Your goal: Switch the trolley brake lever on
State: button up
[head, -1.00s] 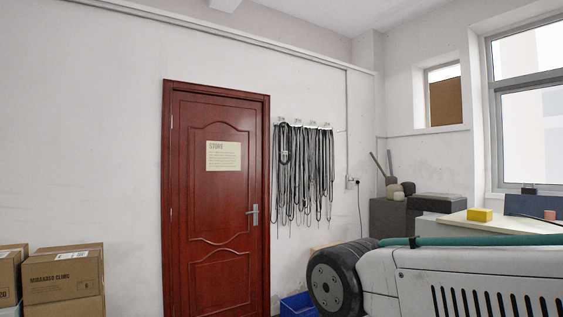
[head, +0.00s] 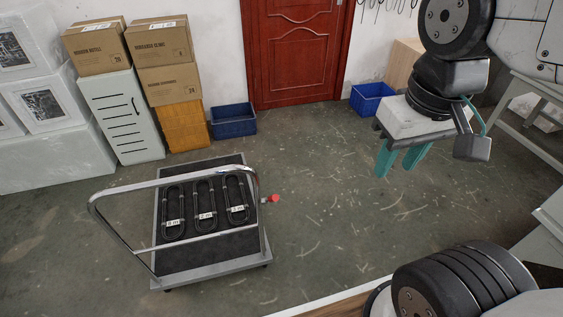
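The trolley (head: 212,282) stands on the floor at the lower left in the head view. It has a dark deck, a pale metal frame and a curved chrome handle (head: 150,183). A small lever with a red knob (head: 275,198), which looks like the brake lever, sticks out at the trolley's right side. I cannot tell its switch position. My gripper (head: 396,168) hangs to the right of the lever, well apart from it, with its teal fingers pointing down. The fingers are spread with a gap between them and hold nothing.
Three black looped items with white labels (head: 205,215) lie on the deck. A dark blue crate (head: 233,122) and a brighter blue crate (head: 371,100) stand near the red door (head: 294,50). Boxes (head: 163,50) are stacked at the back left. Floor between trolley and gripper is clear.

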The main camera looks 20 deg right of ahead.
aim_at(272, 198)
jog(key=k, duration=1)
jog(key=z, duration=1)
jog(key=i, duration=2.3)
jog(key=u, duration=2.5)
